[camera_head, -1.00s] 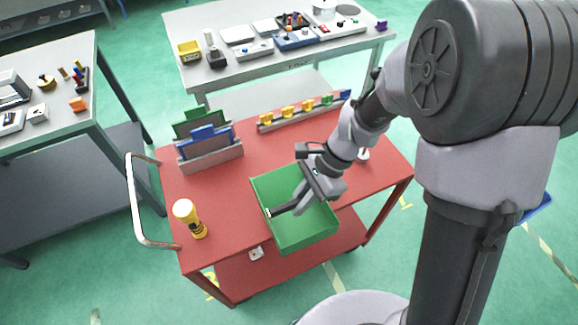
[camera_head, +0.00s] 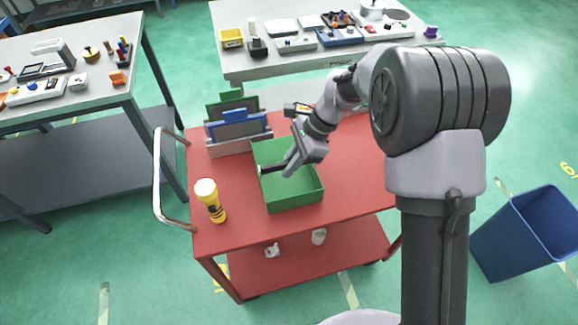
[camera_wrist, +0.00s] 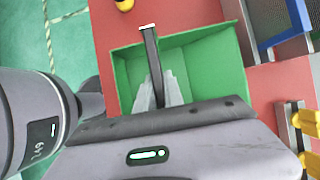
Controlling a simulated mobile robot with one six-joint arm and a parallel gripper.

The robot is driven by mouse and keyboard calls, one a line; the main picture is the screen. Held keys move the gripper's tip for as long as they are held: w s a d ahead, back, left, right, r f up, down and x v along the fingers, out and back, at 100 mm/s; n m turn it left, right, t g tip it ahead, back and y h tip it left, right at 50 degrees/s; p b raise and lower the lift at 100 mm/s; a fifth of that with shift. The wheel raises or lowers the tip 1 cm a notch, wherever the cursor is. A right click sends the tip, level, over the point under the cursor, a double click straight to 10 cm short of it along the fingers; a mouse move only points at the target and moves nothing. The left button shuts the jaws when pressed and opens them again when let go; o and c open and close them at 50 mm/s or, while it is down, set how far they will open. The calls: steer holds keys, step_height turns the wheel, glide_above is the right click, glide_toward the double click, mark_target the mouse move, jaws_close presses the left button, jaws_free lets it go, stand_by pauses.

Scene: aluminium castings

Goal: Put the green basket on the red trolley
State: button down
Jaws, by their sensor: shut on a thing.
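The green basket (camera_head: 296,199) is an open, shallow box, over the front middle of the red trolley's top (camera_head: 356,170). I cannot tell whether its base touches the top or hangs just above it.
A yellow flashlight (camera_head: 212,203) stands at the trolley's left front, near the chrome handle (camera_head: 159,180). A rack with green and blue plates (camera_head: 238,128) stands close behind the basket. A blue bin (camera_head: 530,235) stands on the floor at right. Workbenches are behind and left.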

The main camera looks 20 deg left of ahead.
steer(key=c, duration=1.5)
jaws_free()
steer(key=shift+f, duration=0.1)
steer(key=shift+o, duration=0.2)
